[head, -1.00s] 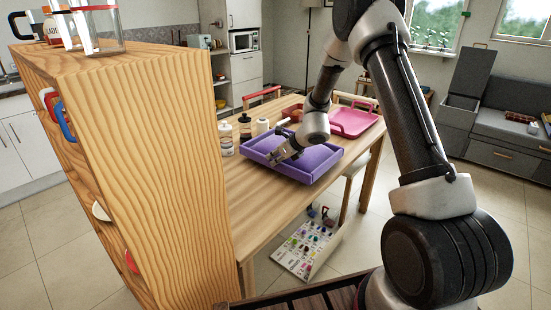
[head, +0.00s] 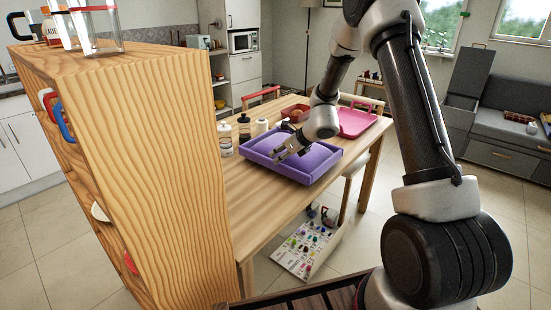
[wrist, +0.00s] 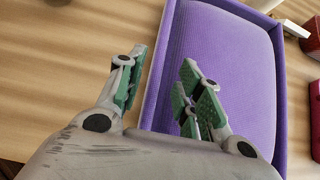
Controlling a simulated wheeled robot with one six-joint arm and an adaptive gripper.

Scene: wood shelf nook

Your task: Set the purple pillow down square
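The purple pillow (head: 315,157) lies in a purple tray (head: 272,170) on the wooden table. In the wrist view the pillow (wrist: 228,50) fills most of the tray, its sides running roughly along the tray walls (wrist: 282,105). My gripper (head: 277,151) is above the tray's left part. In the wrist view my gripper (wrist: 160,78) has its fingers apart with nothing between them but a view of the tray's left wall and table. One finger shows over the table, the other over the pillow's left side. The lower pillow is hidden behind my gripper.
Two bottles (head: 244,129) and a white container (head: 262,126) stand left of the tray. A tall wooden shelf (head: 150,170) stands at the left. The table's front left (head: 250,200) is clear.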

